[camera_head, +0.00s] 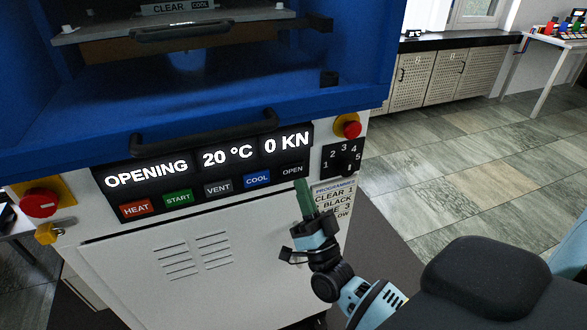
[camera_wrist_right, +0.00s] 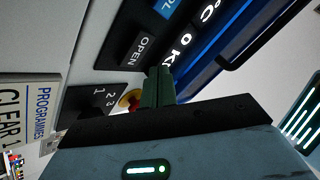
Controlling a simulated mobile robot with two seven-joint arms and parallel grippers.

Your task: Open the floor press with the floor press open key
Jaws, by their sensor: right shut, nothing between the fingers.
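The floor press (camera_head: 150,270) is white below with a blue frame above. Its display (camera_head: 147,174) reads OPENING, 20 °C and 0 KN. The black open key (camera_head: 292,170) is at the right end of the key row, beside the blue COOL key. My right gripper (camera_head: 302,183) is shut and empty, its green fingertips just below the open key. In the right wrist view the open key (camera_wrist_right: 140,50) is close beside the fingertips (camera_wrist_right: 158,82); I cannot tell whether they touch it. My left gripper is not in view.
A red stop button (camera_head: 347,126) and a numbered dial (camera_head: 342,158) are right of the keys, above a programmes label (camera_head: 333,198). A black handle bar (camera_head: 205,133) sticks out above the display. Tiled floor (camera_head: 470,150) is clear to the right.

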